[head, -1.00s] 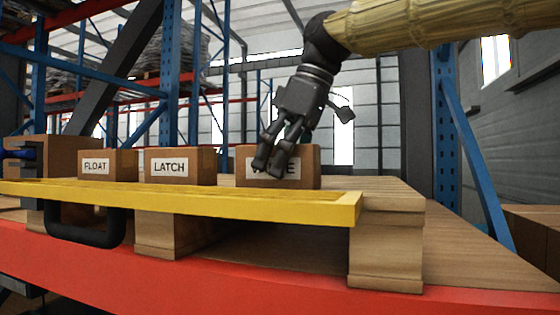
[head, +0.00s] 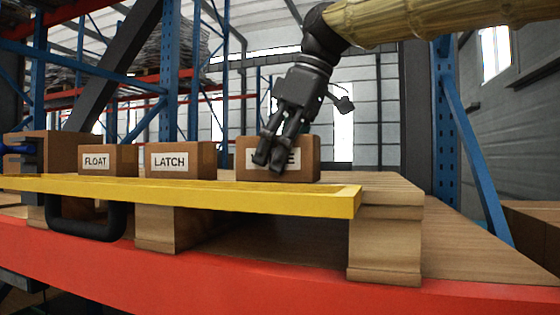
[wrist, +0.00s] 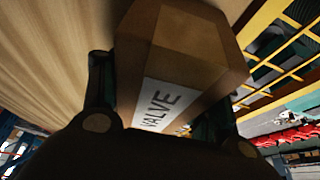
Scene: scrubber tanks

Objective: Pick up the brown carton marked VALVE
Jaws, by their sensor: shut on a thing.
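The brown carton marked VALVE (head: 307,160) is at the right end of a row of cartons, above the wooden pallet. My gripper (head: 268,162) reaches down from above, with its fingers across the front of the label in the head view. In the wrist view the VALVE carton (wrist: 190,50) lies between the two dark fingers (wrist: 158,95), and its white label is readable. My gripper is shut on this carton. The carton seems raised slightly off the pallet boards, but its underside is hidden.
Cartons marked LATCH (head: 180,148) and FLOAT (head: 107,150) stand to the left on the pallet (head: 385,240). A yellow bar (head: 230,199) runs along the front, above a red beam (head: 250,275). A blue upright (head: 447,120) rises at the right. The pallet's right end is clear.

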